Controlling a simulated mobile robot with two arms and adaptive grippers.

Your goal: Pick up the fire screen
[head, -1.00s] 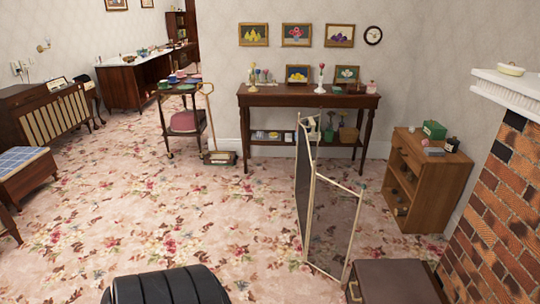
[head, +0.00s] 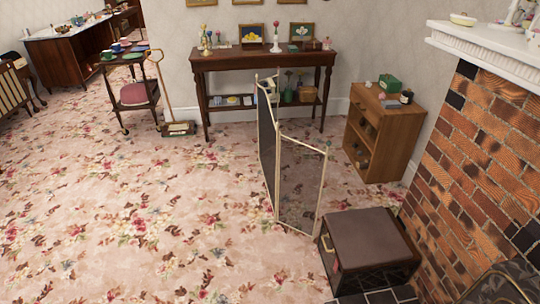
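The fire screen (head: 299,185) stands upright on the floral carpet near the middle of the head view. It has a thin cream frame and dark, see-through mesh panels, folded at an angle to each other. Its right panel stands just behind and left of a brown-topped box. Neither of my grippers shows in the view, so nothing is seen touching the screen.
The brown-topped box (head: 369,239) stands between the screen and the brick fireplace (head: 480,165). A low wooden cabinet (head: 384,135) and a console table (head: 265,60) stand behind. A trolley (head: 128,95) and carpet sweeper (head: 178,128) are back left. Carpet left of the screen is clear.

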